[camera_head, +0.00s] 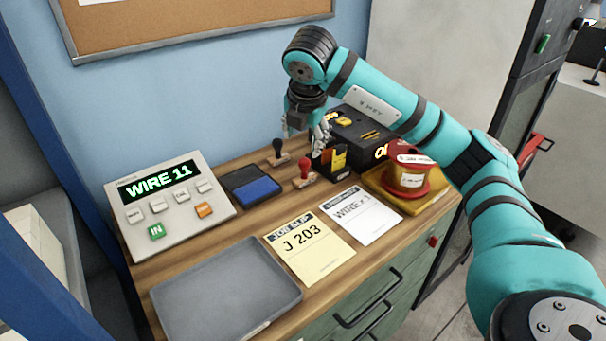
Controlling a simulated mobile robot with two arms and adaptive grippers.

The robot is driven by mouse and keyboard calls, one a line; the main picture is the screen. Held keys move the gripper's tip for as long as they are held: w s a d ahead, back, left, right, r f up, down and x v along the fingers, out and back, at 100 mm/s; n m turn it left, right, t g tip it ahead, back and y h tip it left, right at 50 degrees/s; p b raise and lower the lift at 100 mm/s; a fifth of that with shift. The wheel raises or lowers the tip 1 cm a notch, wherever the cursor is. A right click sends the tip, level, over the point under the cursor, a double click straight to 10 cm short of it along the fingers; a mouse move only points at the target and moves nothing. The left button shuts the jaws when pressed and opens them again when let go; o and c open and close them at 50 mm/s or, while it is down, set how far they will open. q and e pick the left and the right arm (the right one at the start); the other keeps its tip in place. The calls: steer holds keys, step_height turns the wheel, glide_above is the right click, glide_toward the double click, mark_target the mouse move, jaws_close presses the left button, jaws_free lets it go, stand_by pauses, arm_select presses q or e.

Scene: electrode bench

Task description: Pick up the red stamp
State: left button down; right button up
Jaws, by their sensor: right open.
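The red stamp (304,170) stands upright on the wooden bench top, its red handle up and its light base below. A similar stamp with a black handle (278,148) stands just behind it and to its left. My right gripper (318,146) points down behind and a little to the right of the red stamp, above the bench. It is open and apart from the red stamp. Its fingertips are partly hidden by a small black holder with coloured cards (334,158). My left gripper is not in view.
A blue ink pad (258,189) lies left of the stamps. A display box (172,206) reads "WIRE 11". A grey tray (226,289), a yellow job slip (310,247) and a white card (361,214) lie in front. A red wire spool (411,180) and a black machine (362,132) stand right.

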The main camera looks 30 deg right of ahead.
mark_target(305, 160)
steer(key=p+x, duration=0.1)
steer(key=x, duration=0.6)
steer(key=shift+w+f, duration=0.1)
steer(key=shift+f, duration=0.05)
steer(key=shift+w+d+f, duration=0.15)
steer(key=shift+d+f, duration=0.1)
steer(key=shift+f, duration=0.15)
steer(key=p+x, duration=0.1)
steer(key=x, duration=0.2)
steer(key=shift+w+d+f, duration=0.1)
steer(key=shift+d+f, duration=0.15)
steer(key=shift+w+f, duration=0.15)
steer(key=shift+f, duration=0.3)
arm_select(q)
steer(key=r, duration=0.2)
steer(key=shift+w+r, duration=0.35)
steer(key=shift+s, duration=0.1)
arm_select(e)
jaws_close()
